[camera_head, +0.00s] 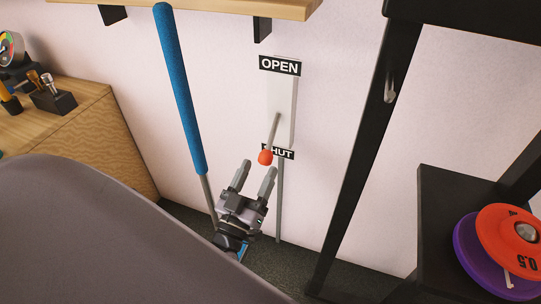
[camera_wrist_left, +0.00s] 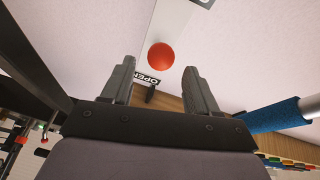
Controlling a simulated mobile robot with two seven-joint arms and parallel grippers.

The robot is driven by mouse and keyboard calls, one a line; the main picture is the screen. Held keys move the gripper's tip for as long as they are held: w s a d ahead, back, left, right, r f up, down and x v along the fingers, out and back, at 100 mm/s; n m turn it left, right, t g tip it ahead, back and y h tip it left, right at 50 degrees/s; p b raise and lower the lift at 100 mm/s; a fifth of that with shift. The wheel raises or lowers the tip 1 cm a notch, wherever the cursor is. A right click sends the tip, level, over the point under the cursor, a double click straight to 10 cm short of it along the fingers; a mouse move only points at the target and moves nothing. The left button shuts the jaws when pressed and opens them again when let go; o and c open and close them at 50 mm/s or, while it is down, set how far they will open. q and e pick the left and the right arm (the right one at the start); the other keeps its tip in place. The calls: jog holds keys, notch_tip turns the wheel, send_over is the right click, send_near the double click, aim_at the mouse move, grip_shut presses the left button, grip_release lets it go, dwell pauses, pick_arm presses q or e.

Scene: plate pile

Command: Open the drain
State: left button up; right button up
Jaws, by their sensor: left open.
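A grey lever (camera_head: 275,130) with a red ball knob (camera_head: 265,157) is mounted on a pale wall plate (camera_head: 281,95). An OPEN sign (camera_head: 280,65) is at the plate's top and a SHUT sign (camera_head: 284,153) at its bottom. The lever points down, its knob partly covering the SHUT sign. My left gripper (camera_head: 258,168) is open just below the knob, fingers pointing up toward it. In the left wrist view the red knob (camera_wrist_left: 161,57) appears between the two fingertips, not gripped; its exact depth is unclear. My right gripper is not in view.
A blue-sleeved pole (camera_head: 178,85) stands left of the lever. A black rack (camera_head: 370,140) with a red disc (camera_head: 512,240) and a purple disc (camera_head: 466,256) stands on the right. A wooden cabinet (camera_head: 95,135) is at left, and a wooden shelf (camera_head: 220,6) is overhead.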

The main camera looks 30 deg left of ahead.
aim_at(265, 156)
pick_arm(q)
jog(key=x, duration=0.6)
jog(key=shift+w+a+r+b, duration=0.15)
jog(key=shift+w+r+b, duration=0.05)
jog(key=shift+w+b, duration=0.2)
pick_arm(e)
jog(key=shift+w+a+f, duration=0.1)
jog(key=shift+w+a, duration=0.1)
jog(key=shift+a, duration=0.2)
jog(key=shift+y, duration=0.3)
